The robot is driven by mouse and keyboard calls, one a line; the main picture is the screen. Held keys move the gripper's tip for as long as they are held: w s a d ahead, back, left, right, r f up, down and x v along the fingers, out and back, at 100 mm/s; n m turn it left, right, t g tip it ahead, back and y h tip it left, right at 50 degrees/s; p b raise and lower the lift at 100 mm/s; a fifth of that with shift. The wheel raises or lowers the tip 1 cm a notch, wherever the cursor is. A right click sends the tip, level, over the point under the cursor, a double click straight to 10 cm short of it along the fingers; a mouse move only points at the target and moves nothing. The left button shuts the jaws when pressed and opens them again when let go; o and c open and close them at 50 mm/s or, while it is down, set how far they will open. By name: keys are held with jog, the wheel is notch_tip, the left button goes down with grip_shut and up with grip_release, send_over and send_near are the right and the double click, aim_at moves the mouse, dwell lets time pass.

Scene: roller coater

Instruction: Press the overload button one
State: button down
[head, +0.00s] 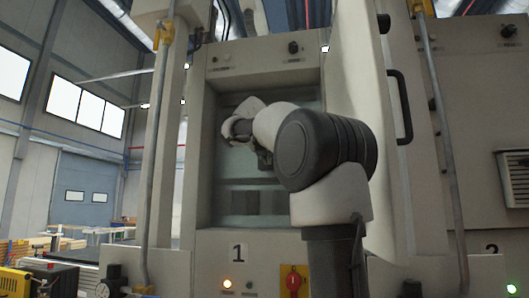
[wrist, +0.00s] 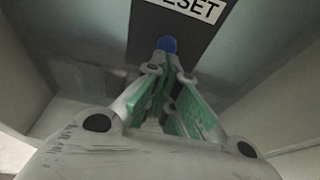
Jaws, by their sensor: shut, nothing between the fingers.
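A round blue button (wrist: 167,44) sits on a dark strip in the wrist view, under a white label (wrist: 200,8) whose visible letters read "ESET". The word overload is not readable in either view. My gripper (wrist: 170,72) has green-padded fingers that converge just in front of the blue button. It is shut with nothing between the fingers. Whether the tips touch the button cannot be told. In the head view my arm reaches into the recess of a pale cabinet (head: 203,240); the blue button does not show there and my fingertips are not clear.
An open pale door (head: 365,70) with a black handle (head: 402,105) stands right of my arm. The recess side walls are close around it.

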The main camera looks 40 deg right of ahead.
jog(key=shift+w+d, duration=0.4)
jog(key=shift+d, duration=0.1)
